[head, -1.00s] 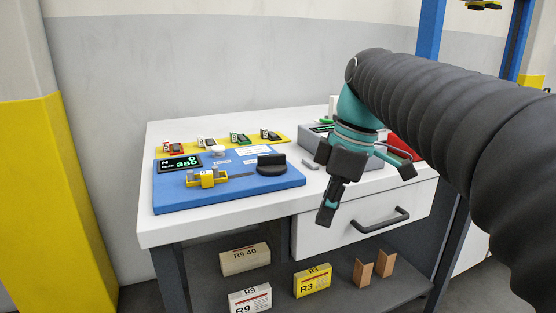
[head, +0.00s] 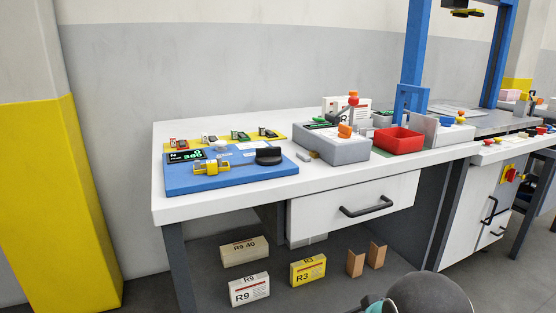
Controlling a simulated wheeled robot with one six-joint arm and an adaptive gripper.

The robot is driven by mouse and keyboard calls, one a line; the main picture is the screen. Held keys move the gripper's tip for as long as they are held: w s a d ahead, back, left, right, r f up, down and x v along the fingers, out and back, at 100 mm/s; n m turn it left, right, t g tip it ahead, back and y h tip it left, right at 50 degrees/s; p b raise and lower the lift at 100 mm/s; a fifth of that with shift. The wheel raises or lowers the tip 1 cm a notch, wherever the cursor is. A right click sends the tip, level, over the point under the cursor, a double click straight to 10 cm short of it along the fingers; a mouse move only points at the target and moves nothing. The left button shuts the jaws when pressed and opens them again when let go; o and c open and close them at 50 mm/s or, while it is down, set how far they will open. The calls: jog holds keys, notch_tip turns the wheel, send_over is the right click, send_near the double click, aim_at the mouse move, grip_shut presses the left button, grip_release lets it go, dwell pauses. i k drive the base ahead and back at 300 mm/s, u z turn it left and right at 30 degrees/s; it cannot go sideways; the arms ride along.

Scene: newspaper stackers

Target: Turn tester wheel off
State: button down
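The tester is a blue board (head: 240,178) lying on the left part of the white workbench. It has a dark display (head: 186,156) with green digits at its back left corner. A black, rounded wheel-like part (head: 268,157) stands at its right side. A yellow fixture (head: 211,167) with a grey piece sits at its front left. A small white knob (head: 220,146) is near its back edge. Only a teal and black part of my arm shows at the bottom edge, low and away from the tester. My gripper's fingers are out of view.
Right of the tester are a grey device (head: 332,148) with an orange knob and a red bin (head: 399,141). A yellow strip with small gauges lies behind the tester. A drawer with a black handle (head: 366,206) and boxes on a shelf are below.

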aim_at(271, 155)
jog(key=k, duration=1)
jog(key=z, duration=0.75)
jog(key=i, duration=0.6)
jog(key=z, duration=0.6)
jog(key=i, duration=0.65)
jog(key=u, duration=0.85)
jog(key=i, duration=0.55)
jog(key=u, duration=0.7)
